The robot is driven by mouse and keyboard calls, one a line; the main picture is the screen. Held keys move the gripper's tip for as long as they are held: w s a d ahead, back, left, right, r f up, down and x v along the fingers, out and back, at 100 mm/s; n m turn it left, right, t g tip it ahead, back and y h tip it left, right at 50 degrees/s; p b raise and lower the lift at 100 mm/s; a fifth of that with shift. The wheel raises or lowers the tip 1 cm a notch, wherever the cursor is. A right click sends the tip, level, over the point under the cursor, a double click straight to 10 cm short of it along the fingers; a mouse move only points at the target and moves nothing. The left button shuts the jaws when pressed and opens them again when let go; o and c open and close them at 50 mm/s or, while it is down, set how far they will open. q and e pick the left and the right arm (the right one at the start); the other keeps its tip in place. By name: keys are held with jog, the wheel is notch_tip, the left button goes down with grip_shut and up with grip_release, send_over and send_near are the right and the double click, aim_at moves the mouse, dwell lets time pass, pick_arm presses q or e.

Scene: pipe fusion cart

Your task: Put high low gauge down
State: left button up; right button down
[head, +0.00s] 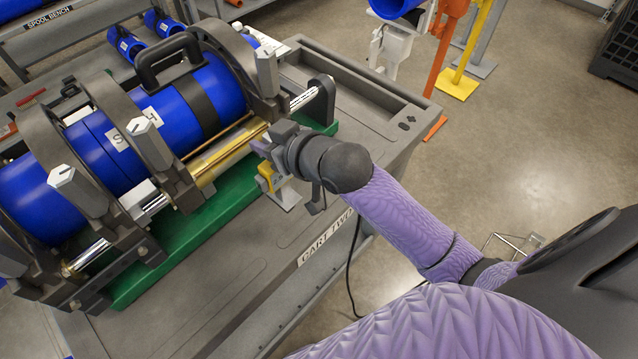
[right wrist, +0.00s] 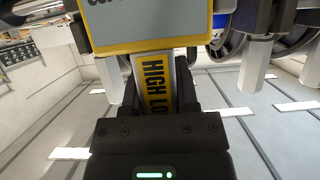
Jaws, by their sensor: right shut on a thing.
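The high low gauge (right wrist: 156,85) is a grey and yellow tool with "HIGH LO" lettering in the right wrist view. In the head view its yellow and pale part (head: 272,184) shows below my right gripper (head: 270,152). My right gripper, seen also in the right wrist view (right wrist: 157,100), is shut on the gauge. It is over the right part of the cart (head: 225,285), beside the pipe clamp frame. I cannot tell whether the gauge touches the cart top. My left gripper is out of view.
Blue pipes (head: 120,135) lie clamped in a dark frame on a green base (head: 225,205), left of my right gripper. The grey cart top in front of the base is clear. Orange and yellow stands (head: 465,75) are at the back right. A black cable (head: 352,262) hangs at the cart's edge.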

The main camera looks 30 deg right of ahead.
aim_at(287, 182)
notch_tip(287, 182, down, 10)
jog(key=b, duration=0.3)
jog(key=shift+s+d+f+b, duration=0.1)
jog(key=shift+d+f+b, duration=0.05)
jog(key=shift+b, duration=0.2)
jog(key=shift+c, duration=1.8)
grip_release()
